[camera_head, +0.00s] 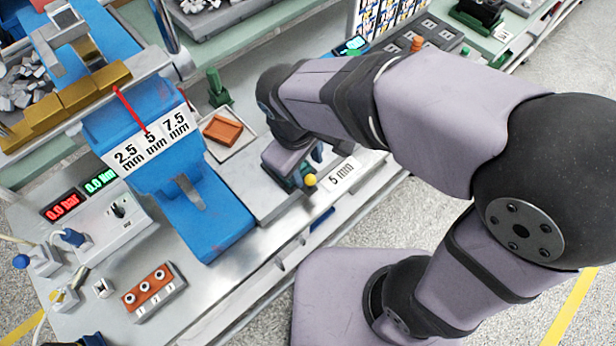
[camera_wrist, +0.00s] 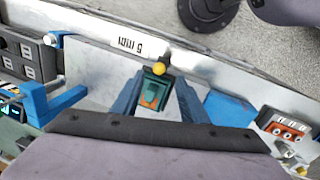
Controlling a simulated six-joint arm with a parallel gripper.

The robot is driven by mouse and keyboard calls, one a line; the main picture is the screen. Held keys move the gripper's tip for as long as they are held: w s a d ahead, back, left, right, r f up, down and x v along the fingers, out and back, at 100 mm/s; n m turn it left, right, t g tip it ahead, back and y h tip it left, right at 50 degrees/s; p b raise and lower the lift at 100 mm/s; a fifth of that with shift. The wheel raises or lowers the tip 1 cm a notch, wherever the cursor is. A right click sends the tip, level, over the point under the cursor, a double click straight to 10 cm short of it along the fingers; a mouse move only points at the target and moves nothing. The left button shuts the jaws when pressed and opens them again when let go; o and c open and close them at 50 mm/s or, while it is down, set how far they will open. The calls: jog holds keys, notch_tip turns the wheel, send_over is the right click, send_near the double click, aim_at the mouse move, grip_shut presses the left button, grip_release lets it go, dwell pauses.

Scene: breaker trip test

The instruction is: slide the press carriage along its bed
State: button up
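A small green carriage-like block (camera_wrist: 153,84) with an orange part on top and a yellow ball knob (camera_wrist: 159,69) sits on a flat grey metal bed (camera_wrist: 95,75). In the head view the yellow knob (camera_head: 310,180) shows beside the bed's plate (camera_head: 283,198). My arm hides most of the block there. My gripper (camera_wrist: 159,75) is over the block, its two dark blue fingers apart on either side of it. I see gaps beside the block; contact cannot be told. The blue press frame (camera_head: 150,125) has a 2.5/5/7.5 mm scale and red pointer.
A "5 mm" label (camera_head: 341,175) lies at the bench's front edge. A display box (camera_head: 100,220), a terminal block (camera_head: 152,292) and small clamps stand on the left. A socket panel (camera_wrist: 25,52) is beyond the bed.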

aim_at(309, 177)
jog(key=shift+w+d+f+p, duration=0.15)
jog(key=shift+w+f, duration=0.1)
jog(key=shift+f, duration=0.9)
jog(key=shift+w+a+f+p, duration=0.1)
jog(key=shift+w+f+p, duration=0.1)
jog(key=shift+f, duration=0.95)
jog(key=shift+w+d+f+p, duration=0.15)
jog(key=shift+w+f, duration=0.1)
jog(key=shift+f, duration=0.9)
grip_shut()
